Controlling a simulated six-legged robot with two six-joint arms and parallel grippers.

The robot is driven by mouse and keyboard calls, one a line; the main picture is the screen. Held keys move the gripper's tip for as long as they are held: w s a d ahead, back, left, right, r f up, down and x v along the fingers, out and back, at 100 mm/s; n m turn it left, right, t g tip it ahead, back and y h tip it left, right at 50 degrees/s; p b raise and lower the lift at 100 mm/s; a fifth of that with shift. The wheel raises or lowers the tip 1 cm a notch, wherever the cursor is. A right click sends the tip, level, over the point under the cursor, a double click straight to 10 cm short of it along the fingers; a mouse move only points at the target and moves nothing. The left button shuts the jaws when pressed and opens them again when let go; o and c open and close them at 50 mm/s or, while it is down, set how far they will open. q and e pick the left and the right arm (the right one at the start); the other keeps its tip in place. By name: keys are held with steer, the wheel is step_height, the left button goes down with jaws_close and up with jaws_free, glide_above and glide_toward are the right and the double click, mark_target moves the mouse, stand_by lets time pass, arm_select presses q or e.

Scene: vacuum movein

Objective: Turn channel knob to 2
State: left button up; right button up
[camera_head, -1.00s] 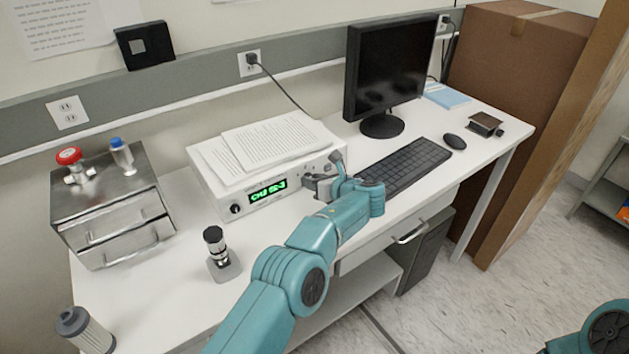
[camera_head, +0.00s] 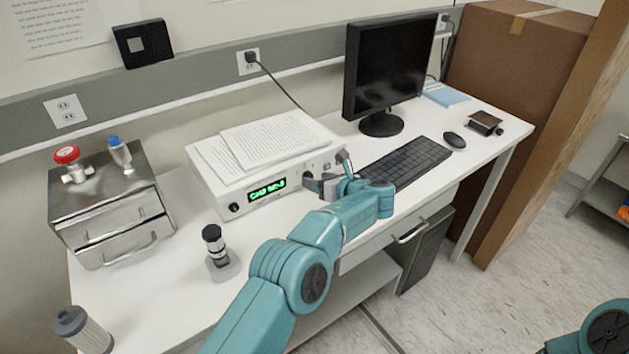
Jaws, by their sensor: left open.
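The white controller box (camera_head: 218,197) sits on the desk with a green lit display (camera_head: 267,190) on its front; its characters are too blurred to read surely. A dark knob (camera_head: 308,176) shows on the right part of the front panel, partly behind my gripper. Another black knob (camera_head: 234,208) is left of the display. My left gripper (camera_head: 328,172) is open at the right end of the front panel, one finger close to the dark knob. I cannot tell if they touch. Knob markings are too small to read. My right gripper is out of view.
Papers (camera_head: 275,140) lie on the box. A keyboard (camera_head: 405,163) and monitor (camera_head: 384,75) stand to the right. A small microscope-like device (camera_head: 218,250) and a metal box with valves (camera_head: 108,200) are at left.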

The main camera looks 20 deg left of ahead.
arm_select(q)
steer(key=b+v, duration=0.2)
steer(key=v, duration=1.1)
steer(key=shift+s+d+r, duration=0.2)
steer(key=shift+s+d, duration=0.05)
